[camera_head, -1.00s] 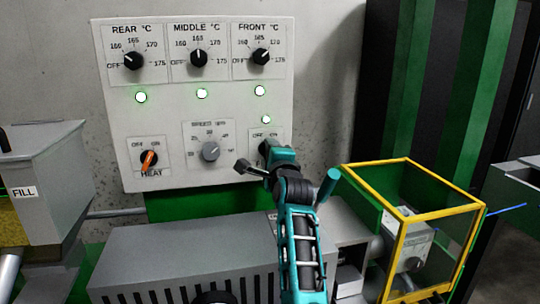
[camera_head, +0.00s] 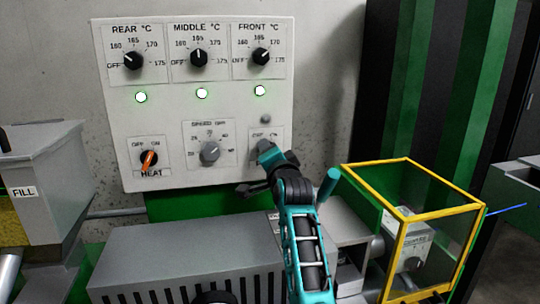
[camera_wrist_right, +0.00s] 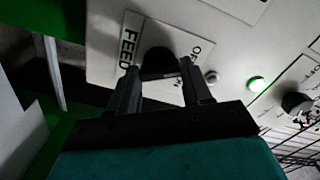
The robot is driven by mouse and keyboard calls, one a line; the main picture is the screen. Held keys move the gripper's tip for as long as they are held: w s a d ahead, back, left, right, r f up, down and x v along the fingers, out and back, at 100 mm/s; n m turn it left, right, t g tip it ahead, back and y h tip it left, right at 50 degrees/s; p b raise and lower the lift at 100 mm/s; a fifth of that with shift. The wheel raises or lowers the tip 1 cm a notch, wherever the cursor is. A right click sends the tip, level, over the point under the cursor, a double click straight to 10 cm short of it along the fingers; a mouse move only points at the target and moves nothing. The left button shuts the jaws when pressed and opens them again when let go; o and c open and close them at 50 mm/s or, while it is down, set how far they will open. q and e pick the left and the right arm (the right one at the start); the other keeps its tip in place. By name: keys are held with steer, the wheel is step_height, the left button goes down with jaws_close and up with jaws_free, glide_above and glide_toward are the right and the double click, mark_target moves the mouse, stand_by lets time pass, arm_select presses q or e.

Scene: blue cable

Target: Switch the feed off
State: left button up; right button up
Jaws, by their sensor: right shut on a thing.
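The white control panel (camera_head: 118,178) hangs on the wall. The FEED label (camera_wrist_right: 129,40) and the dark feed knob (camera_wrist_right: 158,62) show in the right wrist view. My right gripper (camera_wrist_right: 160,78) has one finger on each side of this knob and is shut on it. In the head view my right gripper (camera_head: 264,150) hides the knob and most of its label. The small feed lamp (camera_head: 265,119) above it is grey and unlit; it also shows in the wrist view (camera_wrist_right: 210,77). My left gripper is not in view.
The orange HEAT switch (camera_head: 149,160) and the grey speed knob (camera_head: 210,152) sit left of the gripper. Three temperature knobs above have green lit lamps (camera_head: 202,93). A yellow-framed guard box (camera_head: 404,225) stands at the lower right, close to my right arm.

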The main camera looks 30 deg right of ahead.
stand_by(0.5)
steer(key=o, duration=1.1)
steer(key=shift+c, duration=0.2)
